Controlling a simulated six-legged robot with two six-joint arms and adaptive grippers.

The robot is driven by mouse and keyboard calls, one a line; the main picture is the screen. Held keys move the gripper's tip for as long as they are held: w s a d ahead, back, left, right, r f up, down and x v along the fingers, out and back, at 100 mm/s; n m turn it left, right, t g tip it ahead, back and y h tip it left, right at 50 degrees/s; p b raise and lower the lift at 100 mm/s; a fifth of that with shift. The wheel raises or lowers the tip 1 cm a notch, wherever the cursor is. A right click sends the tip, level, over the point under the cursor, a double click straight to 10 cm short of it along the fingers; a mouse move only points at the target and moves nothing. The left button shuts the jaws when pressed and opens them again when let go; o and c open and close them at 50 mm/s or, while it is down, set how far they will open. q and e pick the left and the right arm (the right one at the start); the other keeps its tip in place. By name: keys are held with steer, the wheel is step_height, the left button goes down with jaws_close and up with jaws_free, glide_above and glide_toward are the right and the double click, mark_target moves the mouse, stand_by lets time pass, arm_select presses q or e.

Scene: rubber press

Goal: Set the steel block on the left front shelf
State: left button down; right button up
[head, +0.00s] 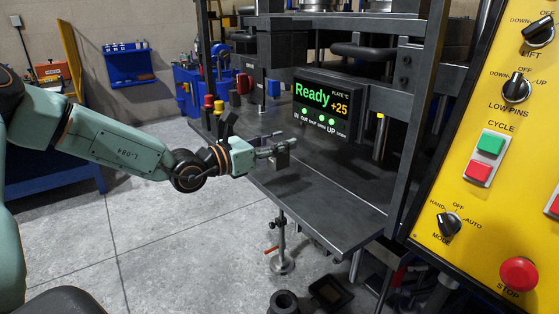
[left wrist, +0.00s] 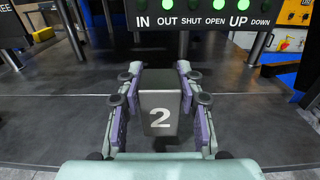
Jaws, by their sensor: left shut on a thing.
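My left gripper (head: 284,147) reaches in from the left and is shut on the steel block (head: 281,160). In the left wrist view the steel block (left wrist: 160,98) is a grey block marked with a white 2, held upright between the two purple-lined fingers. The dark flat shelf (head: 325,208) runs along the front of the press. The block is over its left part in the head view; I cannot tell whether it touches the surface. The shelf (left wrist: 60,115) also spreads beneath the gripper in the left wrist view. My right gripper is not in view.
Coloured parts, red and yellow, stand at the shelf's far left end. A yellow control panel (head: 490,170) fills the right side. The shelf's near part is bare. A stand (head: 281,250) is below it.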

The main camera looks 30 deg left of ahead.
mark_target(270, 159)
arm_select(q)
steer(key=f, duration=0.2)
steer(key=f+b, duration=0.1)
steer(key=shift+w+a+f, duration=0.15)
steer(key=shift+a+f, duration=0.05)
steer(key=shift+f, duration=0.2)
steer(key=shift+d+r, duration=0.15)
steer(key=shift+r, duration=0.05)
steer(key=shift+f+b, duration=0.15)
steer(key=shift+b, duration=0.2)
steer(key=c, duration=1.3)
jaws_free()
steer(key=shift+f, duration=0.2)
steer(key=o, duration=0.4)
steer(key=shift+r, duration=0.1)
steer(key=shift+o, duration=0.2)
